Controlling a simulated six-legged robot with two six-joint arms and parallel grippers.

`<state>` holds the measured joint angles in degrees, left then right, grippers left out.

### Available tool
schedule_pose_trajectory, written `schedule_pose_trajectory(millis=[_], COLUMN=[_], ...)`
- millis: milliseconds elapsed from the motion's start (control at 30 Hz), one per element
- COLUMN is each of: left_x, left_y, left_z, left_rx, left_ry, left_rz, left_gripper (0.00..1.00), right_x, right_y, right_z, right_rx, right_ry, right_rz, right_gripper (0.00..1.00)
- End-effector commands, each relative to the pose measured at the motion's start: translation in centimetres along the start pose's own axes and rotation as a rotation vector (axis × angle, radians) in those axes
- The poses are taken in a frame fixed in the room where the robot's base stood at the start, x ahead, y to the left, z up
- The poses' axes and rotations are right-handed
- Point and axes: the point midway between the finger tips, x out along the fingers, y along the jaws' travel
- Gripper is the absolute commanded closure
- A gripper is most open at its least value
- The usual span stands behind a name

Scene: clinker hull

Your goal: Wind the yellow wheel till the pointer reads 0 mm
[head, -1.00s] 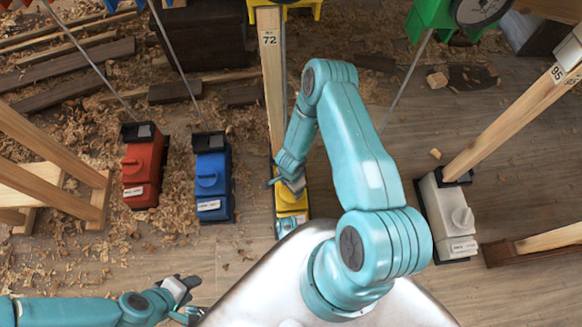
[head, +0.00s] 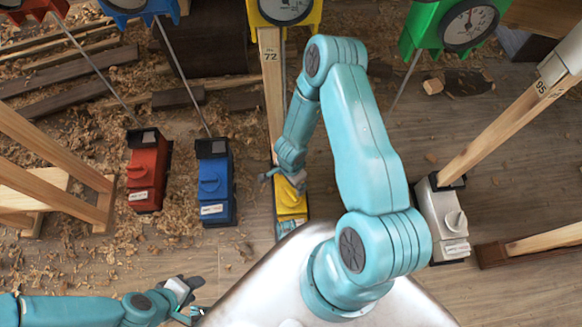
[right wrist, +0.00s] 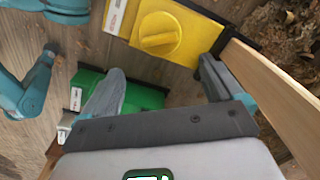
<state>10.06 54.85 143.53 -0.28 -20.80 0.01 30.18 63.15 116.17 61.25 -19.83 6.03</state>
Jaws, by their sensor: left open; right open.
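The yellow box (head: 291,203) stands on the floor at the foot of a post, partly covered by my right gripper. Its round yellow wheel (right wrist: 158,36), with a raised grip bar, shows in the right wrist view. My right gripper (head: 284,178) is over the box in the head view. Its spread fingers show in the right wrist view (right wrist: 160,85), open and empty, with the wheel beyond them and not between them. The yellow gauge (head: 262,15) is cut off by the top edge; its pointer cannot be read. My left gripper (head: 188,300) is open and empty at lower left.
Red (head: 148,178), blue (head: 215,190) and white (head: 442,225) boxes stand on either side. A green box (right wrist: 145,93) shows in the right wrist view. A wooden post (head: 272,95) rises beside the yellow box. A green gauge (head: 450,25) hangs at upper right.

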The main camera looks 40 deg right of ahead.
Motion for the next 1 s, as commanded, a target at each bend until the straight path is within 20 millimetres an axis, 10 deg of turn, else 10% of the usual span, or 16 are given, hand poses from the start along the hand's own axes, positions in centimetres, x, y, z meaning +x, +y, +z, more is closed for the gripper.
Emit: schedule_pose_trajectory(millis=[200, 633, 800, 1000], left_x=[-2.1, -2.4, -2.4, -2.4], left_y=[0.8, 0.8, 0.8, 0.8], left_z=[0.0, 0.0, 0.0, 0.0], left_rx=[0.0, -0.001, -0.001, -0.001], left_ry=[0.0, 0.0, 0.0, 0.0], left_rz=[0.0, 0.0, 0.0, 0.0], left_gripper=[0.57, 0.57, 0.57, 0.57], right_x=[-4.5, -5.6, -5.6, -5.6], right_y=[0.0, 0.0, 0.0, 0.1], right_z=[0.0, 0.0, 0.0, 0.1], right_rx=[0.001, 0.0, -0.087, -0.618], right_ry=[0.0, 0.0, 0.0, -0.003], right_rz=[-0.001, 0.001, 0.001, 0.004], right_gripper=[0.06, 0.06, 0.58, 0.62])
